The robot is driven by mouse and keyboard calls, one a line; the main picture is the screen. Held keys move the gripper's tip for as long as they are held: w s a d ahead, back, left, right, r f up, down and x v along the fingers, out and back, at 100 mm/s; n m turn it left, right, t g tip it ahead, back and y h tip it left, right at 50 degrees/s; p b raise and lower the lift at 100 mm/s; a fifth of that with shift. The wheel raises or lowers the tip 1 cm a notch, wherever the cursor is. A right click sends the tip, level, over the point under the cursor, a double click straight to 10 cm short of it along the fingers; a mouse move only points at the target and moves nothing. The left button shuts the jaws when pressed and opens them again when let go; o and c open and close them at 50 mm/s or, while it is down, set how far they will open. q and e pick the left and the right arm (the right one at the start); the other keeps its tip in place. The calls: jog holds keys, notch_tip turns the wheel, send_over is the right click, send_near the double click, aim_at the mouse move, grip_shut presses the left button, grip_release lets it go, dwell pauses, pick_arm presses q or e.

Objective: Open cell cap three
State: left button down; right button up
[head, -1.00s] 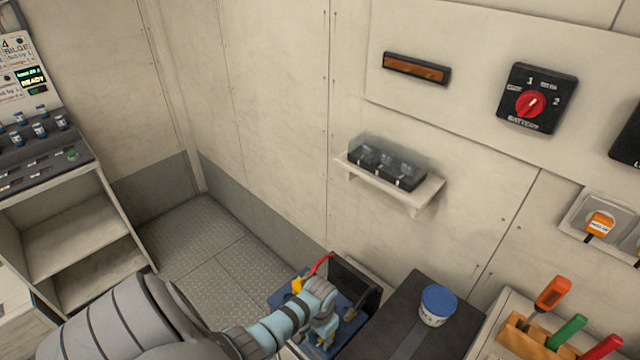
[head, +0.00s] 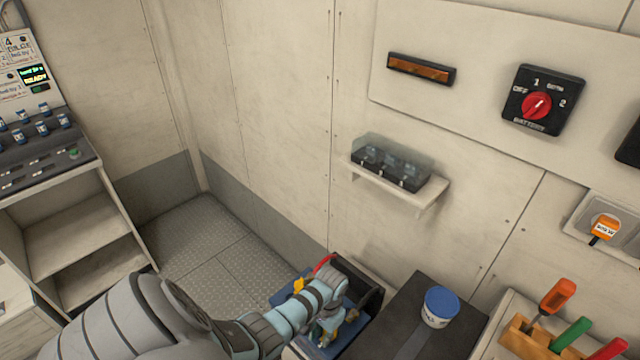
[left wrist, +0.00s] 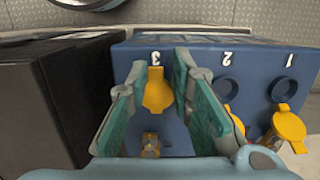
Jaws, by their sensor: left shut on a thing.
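The blue battery (left wrist: 205,52) has cells marked 3, 2 and 1 from left to right in the left wrist view. The yellow cell cap three (left wrist: 157,92) stands between the fingers of my left gripper (left wrist: 166,97), which is shut on it. No dark well shows at cell three. Caps two (left wrist: 236,122) and one (left wrist: 288,127) are tipped up, with dark round wells showing behind them. In the head view my left gripper (head: 326,328) is down at the battery (head: 345,342), and my arm hides much of it. My right gripper is out of view.
A black box (left wrist: 60,85) stands close left of the battery in the left wrist view. In the head view a blue-lidded tub (head: 440,306) stands on a dark surface right of the battery, and a red cable (head: 325,264) rises at its back.

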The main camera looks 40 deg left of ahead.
pick_arm(q)
jog(key=shift+w+d+g, duration=0.25)
jog(key=shift+d+g, duration=0.05)
jog(key=shift+g, duration=0.1)
jog(key=g+b, duration=0.1)
jog(key=b, duration=0.2)
jog(key=w+g+b, duration=0.1)
jog(key=b, duration=0.2)
jog(key=r+g+b, duration=0.1)
jog(key=g+b, duration=0.1)
jog(key=b, duration=0.1)
jog(key=shift+w, duration=0.3)
jog(key=shift+r+g+b, duration=0.35)
jog(key=shift+g+b, duration=0.05)
jog(key=shift+b, duration=0.4)
jog(key=shift+w+r, duration=0.1)
jog(key=c, duration=1.7)
grip_release()
jog(key=shift+o, duration=0.5)
jog(key=shift+w, duration=0.1)
jog(key=shift+a, duration=0.15)
jog(key=shift+r, duration=0.1)
